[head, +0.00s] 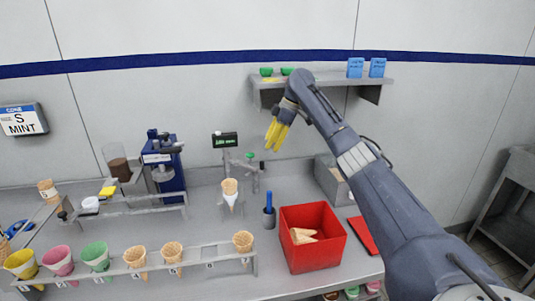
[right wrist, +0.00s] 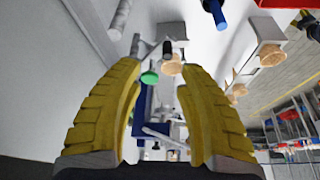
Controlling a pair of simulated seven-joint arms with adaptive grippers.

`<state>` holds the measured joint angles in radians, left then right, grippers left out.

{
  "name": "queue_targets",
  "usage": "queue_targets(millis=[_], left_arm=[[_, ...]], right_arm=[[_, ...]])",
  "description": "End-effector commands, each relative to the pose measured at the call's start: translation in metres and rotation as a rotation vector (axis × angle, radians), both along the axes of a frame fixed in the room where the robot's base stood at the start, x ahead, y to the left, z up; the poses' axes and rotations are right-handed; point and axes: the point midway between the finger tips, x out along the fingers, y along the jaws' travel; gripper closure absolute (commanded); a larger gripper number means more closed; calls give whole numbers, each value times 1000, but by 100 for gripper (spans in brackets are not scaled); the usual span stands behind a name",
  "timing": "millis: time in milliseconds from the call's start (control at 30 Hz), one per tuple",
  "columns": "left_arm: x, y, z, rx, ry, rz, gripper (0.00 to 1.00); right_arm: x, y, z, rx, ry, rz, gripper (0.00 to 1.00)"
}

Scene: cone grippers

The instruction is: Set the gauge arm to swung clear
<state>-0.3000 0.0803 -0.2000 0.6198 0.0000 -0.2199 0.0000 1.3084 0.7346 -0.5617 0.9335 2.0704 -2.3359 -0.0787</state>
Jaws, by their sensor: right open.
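The gauge (head: 224,141) has a small dark display with green text and stands at the back middle of the counter. A grey arm with a green knob (head: 250,156) reaches right from its post, and a cone (head: 230,187) sits in a holder just below. The green knob (right wrist: 150,77) also shows in the right wrist view, between my fingers, with a cone (right wrist: 173,66) beside it. My right gripper (head: 276,135) is open and empty, its yellow fingers pointing down, above and right of the knob and apart from it. My left gripper is not in view.
A red bin (head: 312,258) with cones inside and a blue-handled tool in a cup (head: 269,211) stand to the right. A wall shelf (head: 325,80) is behind my right gripper. A blue machine (head: 165,165) stands left; a cone rack (head: 205,263) runs along the front.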

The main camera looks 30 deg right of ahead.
Motion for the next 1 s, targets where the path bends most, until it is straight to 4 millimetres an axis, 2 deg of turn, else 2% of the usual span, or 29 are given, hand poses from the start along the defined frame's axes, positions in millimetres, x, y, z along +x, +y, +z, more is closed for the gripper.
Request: queue_targets(millis=[100,233,667,700,867,967,1000], left_arm=[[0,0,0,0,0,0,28],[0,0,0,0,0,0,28],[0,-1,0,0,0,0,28],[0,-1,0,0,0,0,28],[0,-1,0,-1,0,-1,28],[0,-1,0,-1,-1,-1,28],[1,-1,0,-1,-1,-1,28]], right_arm=[[-3,-5,15,0,-2,-2,62],[-5,-9,25,1,-1,-1,62],[-7,-10,31,1,0,0,62],[-7,-10,31,1,-1,0,60],[-7,-12,22,-9,1,-15,78],[-5,-16,3,-34,-3,-56,90],[-5,-19,-9,-51,-5,-80,94]])
